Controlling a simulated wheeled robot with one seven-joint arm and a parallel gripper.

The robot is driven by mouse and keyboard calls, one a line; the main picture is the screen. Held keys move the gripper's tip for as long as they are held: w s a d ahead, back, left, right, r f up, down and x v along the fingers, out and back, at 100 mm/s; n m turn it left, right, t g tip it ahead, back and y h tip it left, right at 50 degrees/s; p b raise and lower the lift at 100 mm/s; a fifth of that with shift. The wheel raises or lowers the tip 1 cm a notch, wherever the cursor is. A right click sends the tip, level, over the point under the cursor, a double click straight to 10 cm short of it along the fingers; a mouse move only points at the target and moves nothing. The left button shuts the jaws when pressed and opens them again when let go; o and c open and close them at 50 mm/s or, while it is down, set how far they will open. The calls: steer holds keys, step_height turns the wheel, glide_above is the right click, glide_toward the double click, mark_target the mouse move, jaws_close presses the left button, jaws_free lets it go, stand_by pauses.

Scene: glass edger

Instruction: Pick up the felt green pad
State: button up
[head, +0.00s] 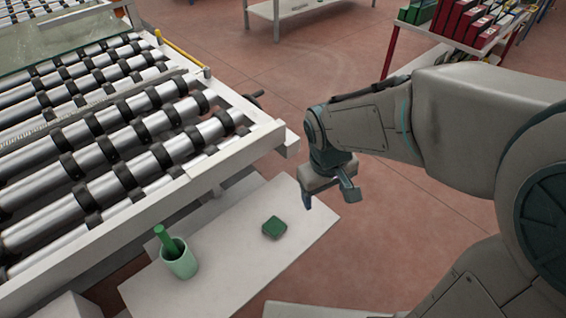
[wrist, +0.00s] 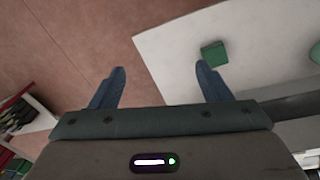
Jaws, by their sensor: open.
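The felt green pad (head: 274,228) is a small dark green block lying flat on a white table top (head: 235,270), near its right side. In the wrist view the pad (wrist: 214,54) shows on the white surface, beyond and just right of the right fingertip. My gripper (head: 328,196) is open and empty, above and to the right of the pad in the head view, apart from it.
A pale green cup (head: 180,262) with a green stick-like object (head: 164,238) stands on the same table, left of the pad. A roller conveyor (head: 110,140) with a white frame borders the table at the left. A red-framed rack (head: 392,50) stands at the back right.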

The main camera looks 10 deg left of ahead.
steer(key=a+f+n+g+p, duration=0.1)
steer(key=a+f+n+p, duration=0.2)
steer(key=a, duration=0.7)
steer(key=n+b, duration=0.2)
glide_above(275, 227)
steer(key=shift+y, duration=0.4)
steer(key=f, duration=0.8)
steer(key=shift+s+d, duration=0.1)
steer(key=shift+d, duration=0.3)
steer(key=shift+a+f, duration=0.2)
steer(key=shift+f, duration=1.3)
steer(key=shift+a+f, duration=0.15)
steer(key=shift+f, duration=1.3)
steer(key=c, duration=1.1)
